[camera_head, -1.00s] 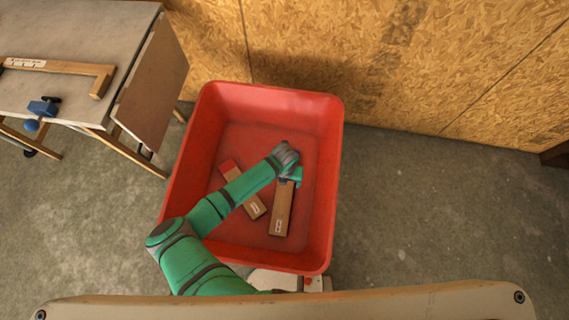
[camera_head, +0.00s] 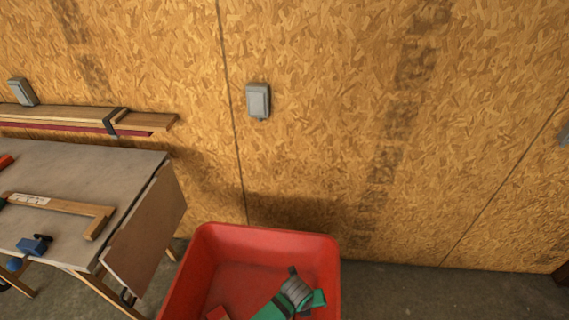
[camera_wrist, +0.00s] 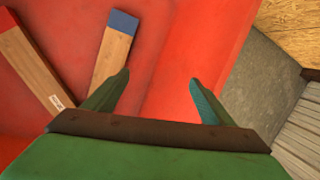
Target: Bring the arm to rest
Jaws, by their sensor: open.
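My arm reaches into the red bin (camera_head: 215,258), and only its end shows at the bottom of the head view. My gripper (camera_head: 318,301) is over the bin's inside, towards the right wall. In the wrist view my gripper (camera_wrist: 160,78) has its two fingers spread apart with nothing between them but red bin surface behind. A wooden block with a blue end (camera_wrist: 112,48) lies in the bin, left of the fingers. A wooden block with a red end (camera_wrist: 34,65) lies further left; its red end (camera_head: 217,314) shows at the head view's bottom edge.
A workbench (camera_head: 85,165) with a wooden square (camera_head: 65,204) and a blue clamp (camera_head: 35,245) stands left of the bin. A board wall (camera_head: 330,120) with a grey box (camera_head: 258,101) rises behind. Bare floor (camera_head: 430,290) is right of the bin.

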